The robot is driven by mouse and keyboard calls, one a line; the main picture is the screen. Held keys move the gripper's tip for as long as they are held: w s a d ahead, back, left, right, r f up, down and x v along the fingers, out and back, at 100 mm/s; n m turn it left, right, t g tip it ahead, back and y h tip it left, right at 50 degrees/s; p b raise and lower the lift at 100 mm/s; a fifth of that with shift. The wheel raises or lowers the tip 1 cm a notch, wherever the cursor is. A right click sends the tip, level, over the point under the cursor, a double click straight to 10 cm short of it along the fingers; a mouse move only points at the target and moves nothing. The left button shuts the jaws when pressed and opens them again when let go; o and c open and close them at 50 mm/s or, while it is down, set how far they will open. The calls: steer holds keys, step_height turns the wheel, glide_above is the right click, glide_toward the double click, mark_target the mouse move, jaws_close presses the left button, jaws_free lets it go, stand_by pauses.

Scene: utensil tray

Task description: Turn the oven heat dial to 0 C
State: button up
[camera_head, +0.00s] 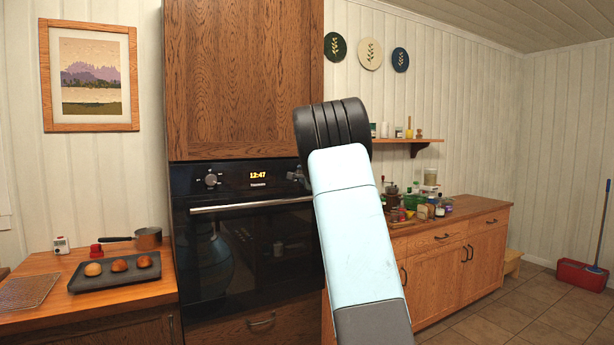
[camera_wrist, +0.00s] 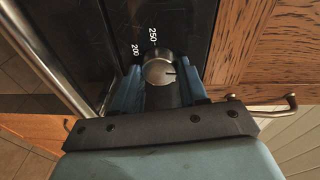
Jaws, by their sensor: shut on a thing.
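The oven heat dial (camera_wrist: 159,68) is a round silver knob on the black oven panel. In the wrist view a dark index line on its face points right. The printed 250 stands above it and 200 at its upper left; the other numbers are hidden. My gripper (camera_wrist: 160,86) has its blue fingers on both sides of the dial and is shut on it. In the head view the right-hand knob (camera_head: 297,174) shows only partly beside my arm, and my gripper is hidden there behind the arm.
The oven (camera_head: 250,255) has a silver door handle (camera_head: 250,205), close below the panel. A second knob (camera_head: 211,180) and a clock reading 12:47 (camera_head: 258,175) sit left of my arm. A baking tray (camera_head: 88,285) with buns lies on the left counter. Wooden cabinets stand above and right.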

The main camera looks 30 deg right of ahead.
steer(key=shift+a+f+n, duration=0.2)
steer(key=shift+f+n, duration=0.1)
steer(key=shift+n, duration=0.3)
steer(key=o, duration=0.9)
steer(key=shift+w, duration=0.15)
steer(key=shift+c, duration=0.2)
steer(key=shift+o, duration=1)
steer(key=shift+d+r, duration=0.1)
steer(key=s+a, duration=0.1)
steer(key=s, duration=1.2)
steer(key=shift+s+a+r, duration=0.15)
steer(key=shift+s+r, duration=0.1)
steer(key=shift+s, duration=0.15)
